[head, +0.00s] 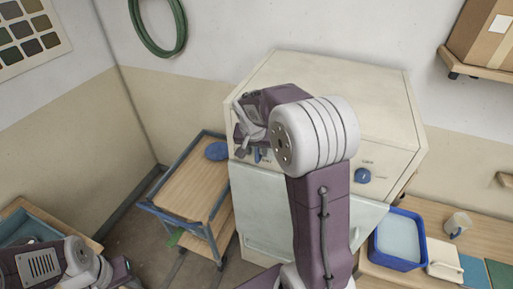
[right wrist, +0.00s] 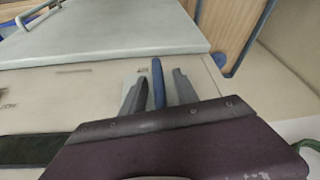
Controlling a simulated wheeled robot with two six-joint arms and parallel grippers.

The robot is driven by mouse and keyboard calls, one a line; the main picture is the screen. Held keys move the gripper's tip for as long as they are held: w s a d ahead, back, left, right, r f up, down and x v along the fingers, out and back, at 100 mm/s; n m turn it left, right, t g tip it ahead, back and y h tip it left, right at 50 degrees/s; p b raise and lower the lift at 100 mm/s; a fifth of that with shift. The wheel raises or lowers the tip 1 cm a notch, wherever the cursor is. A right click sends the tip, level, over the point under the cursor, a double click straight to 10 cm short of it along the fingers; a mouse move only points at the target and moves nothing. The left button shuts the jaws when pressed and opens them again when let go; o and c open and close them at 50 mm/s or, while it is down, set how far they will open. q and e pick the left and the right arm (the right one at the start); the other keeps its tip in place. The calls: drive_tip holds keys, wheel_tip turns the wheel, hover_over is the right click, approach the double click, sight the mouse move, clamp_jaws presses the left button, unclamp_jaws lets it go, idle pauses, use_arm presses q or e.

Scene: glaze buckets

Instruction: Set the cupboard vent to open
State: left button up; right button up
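The pale cupboard (head: 385,110) stands against the back wall, its light grey-green door (head: 262,205) on the front. In the right wrist view a thin blue vent handle (right wrist: 158,84) stands out from the cupboard's front panel (right wrist: 60,95). My right gripper (right wrist: 159,88) is there with one grey finger on each side of the handle. A narrow gap shows on both sides, so the fingers are apart and not closed on it. In the head view my right gripper (head: 246,135) is at the panel's left end, partly hidden by my arm. My left arm's fingers do not show.
A blue knob (head: 363,176) is on the panel's right side. A blue-framed wooden trolley (head: 185,190) stands left of the cupboard, with a blue disc (head: 217,151) at its corner. A blue tub (head: 427,228) and a mug (head: 458,223) sit on the right bench.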

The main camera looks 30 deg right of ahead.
drive_tip(key=shift+s, duration=0.25)
drive_tip(key=shift+w, duration=0.15)
clamp_jaws()
idle(1.1)
